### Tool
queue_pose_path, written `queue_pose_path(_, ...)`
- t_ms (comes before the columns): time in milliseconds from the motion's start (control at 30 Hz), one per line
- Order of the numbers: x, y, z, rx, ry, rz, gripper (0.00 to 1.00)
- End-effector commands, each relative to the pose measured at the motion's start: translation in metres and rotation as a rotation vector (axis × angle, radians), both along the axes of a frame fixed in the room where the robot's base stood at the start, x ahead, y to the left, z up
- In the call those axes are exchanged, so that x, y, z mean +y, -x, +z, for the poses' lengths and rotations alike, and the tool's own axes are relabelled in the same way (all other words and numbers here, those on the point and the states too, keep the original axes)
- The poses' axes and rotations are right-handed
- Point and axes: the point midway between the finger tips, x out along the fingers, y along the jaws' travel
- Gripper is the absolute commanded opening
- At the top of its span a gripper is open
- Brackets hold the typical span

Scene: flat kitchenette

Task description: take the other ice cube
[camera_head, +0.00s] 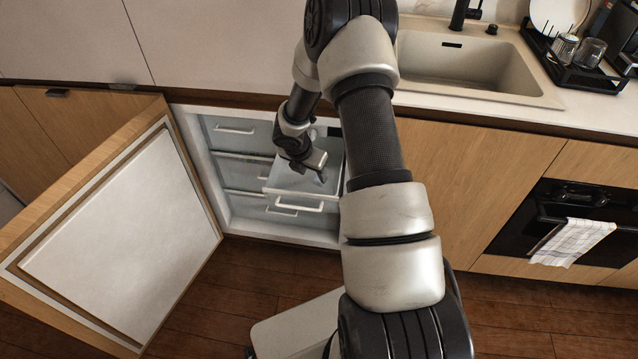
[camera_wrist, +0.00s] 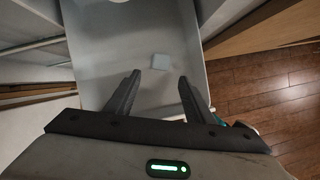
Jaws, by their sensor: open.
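One small pale ice cube (camera_wrist: 160,62) lies on the floor of a pulled-out freezer drawer (camera_wrist: 100,50) in the wrist view. My gripper (camera_wrist: 158,82) is open and empty, its two fingers pointing into the drawer. The cube shows between and a little beyond the fingertips, apart from both. In the head view my gripper (camera_head: 321,172) is over the open drawer (camera_head: 300,205). The cube cannot be made out there, and my arm covers part of the drawer's right side.
The freezer door (camera_head: 125,240) stands wide open to the left. Other closed drawers (camera_head: 235,129) are inside the freezer. A sink (camera_head: 465,62), a dish rack (camera_head: 575,62) and an oven with a towel (camera_head: 572,242) are to the right. The wooden floor in front is partly clear.

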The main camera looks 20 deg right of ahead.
Motion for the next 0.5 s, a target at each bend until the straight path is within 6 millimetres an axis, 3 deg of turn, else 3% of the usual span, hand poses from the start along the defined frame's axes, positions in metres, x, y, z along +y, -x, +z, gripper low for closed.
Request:
queue_pose_path(233,-0.007,-0.005,-0.017,0.000,-0.001,-0.003,0.48)
queue_pose_path(500,-0.023,-0.017,-0.050,0.000,-0.001,-0.003,0.48)
